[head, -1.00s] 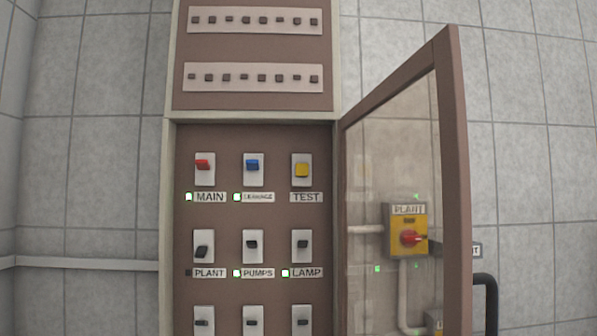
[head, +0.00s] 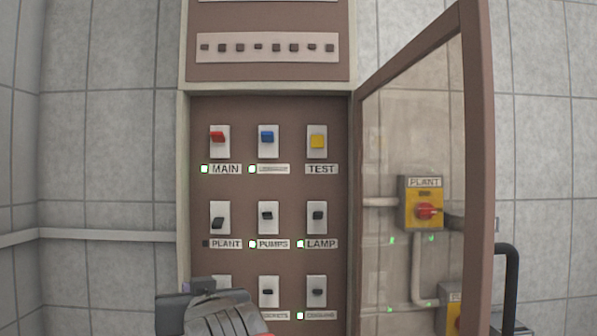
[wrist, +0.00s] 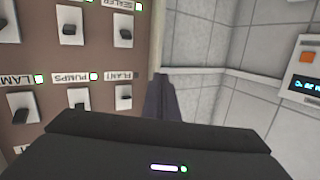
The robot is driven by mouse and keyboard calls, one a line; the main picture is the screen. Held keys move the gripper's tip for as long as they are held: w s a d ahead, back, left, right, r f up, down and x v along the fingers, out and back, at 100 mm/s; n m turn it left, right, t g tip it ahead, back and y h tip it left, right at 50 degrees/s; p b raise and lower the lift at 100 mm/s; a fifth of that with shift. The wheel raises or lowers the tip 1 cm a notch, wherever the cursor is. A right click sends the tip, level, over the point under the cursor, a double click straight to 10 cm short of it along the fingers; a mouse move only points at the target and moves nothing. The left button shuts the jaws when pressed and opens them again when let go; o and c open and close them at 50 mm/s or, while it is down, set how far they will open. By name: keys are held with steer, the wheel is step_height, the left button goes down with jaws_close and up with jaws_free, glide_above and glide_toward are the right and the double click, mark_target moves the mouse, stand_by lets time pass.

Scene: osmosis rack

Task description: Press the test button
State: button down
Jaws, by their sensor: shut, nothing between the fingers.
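The yellow test button (head: 317,142) sits on a white plate in the top right of the switch grid, above the TEST label (head: 321,169). It is not seen in the wrist view. My gripper (wrist: 160,96) shows in the wrist view as dark, closed fingers with nothing between them, beside the panel's edge. My arm's dark end shows at the bottom of the head view, in front of the lower left switches, below and left of the test button. The fingertips cannot be made out there.
The red MAIN switch (head: 218,138) and blue switch (head: 267,137) share the button's row. The PLANT, PUMPS and LAMP switches are below. The glazed door (head: 478,180) stands open at the right. A white box with an orange button (wrist: 309,57) shows in the wrist view.

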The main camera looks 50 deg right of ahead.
mark_target(320, 145)
steer(key=s+d+r+t+h, duration=0.2)
steer(key=d+r+t, duration=0.25)
steer(key=r, duration=0.85)
steer(key=s+d+r+t+h, duration=0.15)
steer(key=d+r+t, duration=0.35)
steer(key=r, duration=0.8)
steer(key=s+d+r+m+g+h, duration=0.1)
steer(key=s+d+m+g+h, duration=0.3)
steer(key=s+d+m+h, duration=0.5)
steer(key=shift+s+d+m+g, duration=0.35)
steer(key=shift+s+d+m, duration=0.4)
steer(key=shift+d+m, duration=0.3)
steer(key=shift+d, duration=0.1)
steer(key=shift+w+d, duration=2.9)
steer(key=shift+d, duration=0.25)
